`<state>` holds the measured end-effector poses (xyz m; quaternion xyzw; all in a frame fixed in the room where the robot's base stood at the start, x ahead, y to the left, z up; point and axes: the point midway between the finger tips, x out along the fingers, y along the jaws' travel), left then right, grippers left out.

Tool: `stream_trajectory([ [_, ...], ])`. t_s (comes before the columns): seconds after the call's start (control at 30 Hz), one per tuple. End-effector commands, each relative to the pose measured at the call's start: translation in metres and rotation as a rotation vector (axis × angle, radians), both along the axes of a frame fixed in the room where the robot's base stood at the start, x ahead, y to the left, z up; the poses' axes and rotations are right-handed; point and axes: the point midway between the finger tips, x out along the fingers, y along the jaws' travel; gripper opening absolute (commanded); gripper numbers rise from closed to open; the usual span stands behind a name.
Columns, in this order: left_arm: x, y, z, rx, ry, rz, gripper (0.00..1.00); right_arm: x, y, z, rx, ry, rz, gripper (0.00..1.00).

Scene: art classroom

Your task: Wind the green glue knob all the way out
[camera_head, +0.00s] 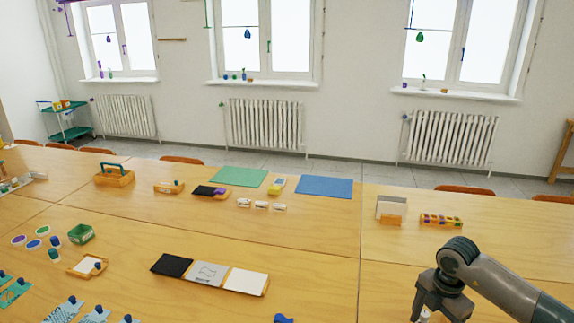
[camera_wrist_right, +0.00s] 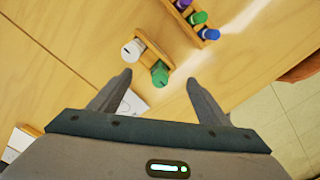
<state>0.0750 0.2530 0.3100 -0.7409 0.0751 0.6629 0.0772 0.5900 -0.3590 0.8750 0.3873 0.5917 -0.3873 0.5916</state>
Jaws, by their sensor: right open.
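In the right wrist view a green knob (camera_wrist_right: 160,74) with a dark mark on its end sits on a small wooden holder (camera_wrist_right: 150,45), beside a white knob (camera_wrist_right: 132,52). My right gripper (camera_wrist_right: 160,78) is open, its two fingers on either side of the green knob in the picture, with a gap to each. I cannot tell how far above the knob the fingertips are. In the head view my right gripper (camera_head: 442,312) points down at the bottom right, with a small white thing (camera_head: 424,315) partly showing beside it. My left gripper is in neither view.
A rack with green, purple and blue caps (camera_wrist_right: 204,33) stands near the holder. Farther back on the table are a card holder (camera_head: 391,210) and an orange tray with several small pieces (camera_head: 440,221). The wood left of my right gripper is mostly clear.

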Motion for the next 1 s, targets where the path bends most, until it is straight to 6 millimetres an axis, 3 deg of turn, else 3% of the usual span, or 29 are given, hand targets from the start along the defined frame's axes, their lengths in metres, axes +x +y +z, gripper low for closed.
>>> stream_trajectory([
  [0.23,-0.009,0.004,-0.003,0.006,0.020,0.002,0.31,0.000,0.000,-0.001,0.000,0.000,0.007,0.70],
  [0.37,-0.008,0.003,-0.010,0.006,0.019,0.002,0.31,0.000,0.000,-0.002,0.000,-0.001,0.109,0.70],
  [1.0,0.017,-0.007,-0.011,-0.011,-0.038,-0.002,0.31,0.000,0.000,0.000,0.000,0.000,0.237,0.70],
])
